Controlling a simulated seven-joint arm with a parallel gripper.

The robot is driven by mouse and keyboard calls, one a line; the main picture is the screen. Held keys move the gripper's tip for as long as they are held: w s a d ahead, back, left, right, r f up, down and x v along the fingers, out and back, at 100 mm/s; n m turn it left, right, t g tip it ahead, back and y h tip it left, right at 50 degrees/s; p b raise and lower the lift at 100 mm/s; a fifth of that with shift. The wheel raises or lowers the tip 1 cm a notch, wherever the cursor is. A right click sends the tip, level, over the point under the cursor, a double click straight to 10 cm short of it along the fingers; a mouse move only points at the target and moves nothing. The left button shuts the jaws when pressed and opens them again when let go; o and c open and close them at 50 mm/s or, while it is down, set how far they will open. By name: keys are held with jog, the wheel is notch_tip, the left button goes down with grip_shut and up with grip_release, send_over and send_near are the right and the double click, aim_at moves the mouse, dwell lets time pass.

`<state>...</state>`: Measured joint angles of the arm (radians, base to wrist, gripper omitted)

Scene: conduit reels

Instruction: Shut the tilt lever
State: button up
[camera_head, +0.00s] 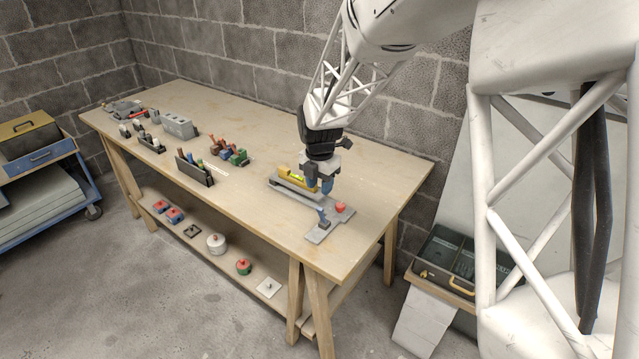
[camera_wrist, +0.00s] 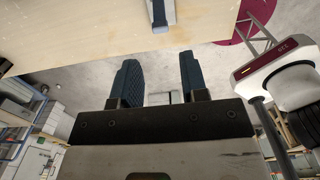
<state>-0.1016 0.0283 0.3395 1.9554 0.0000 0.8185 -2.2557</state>
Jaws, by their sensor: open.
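A small blue-handled lever (camera_head: 322,216), which looks like the tilt lever, leans up from a grey base plate (camera_head: 318,236) near the table's right front corner. A red knob (camera_head: 340,207) sits on the same plate. My gripper (camera_head: 320,186) is above and behind the lever, beside a yellow spirit level (camera_head: 294,176), and apart from the lever. In the wrist view my gripper (camera_wrist: 158,65) is open with nothing between its fingers. A narrow grey and blue piece (camera_wrist: 162,14) shows beyond them at the top edge; I cannot tell which part it is.
The wooden table (camera_head: 250,215) has clear room left of the plate. Coloured-handled tools (camera_head: 230,152), a dark rack (camera_head: 194,171) and a grey block (camera_head: 179,125) stand further left. A lower shelf (camera_head: 188,241) holds several small items. A brick wall is behind.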

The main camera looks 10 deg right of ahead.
aim_at(320, 208)
jog(key=shift+f, duration=0.1)
jog(key=shift+f, duration=3.85)
jog(key=shift+c, duration=0.3)
jog(key=c, duration=0.5)
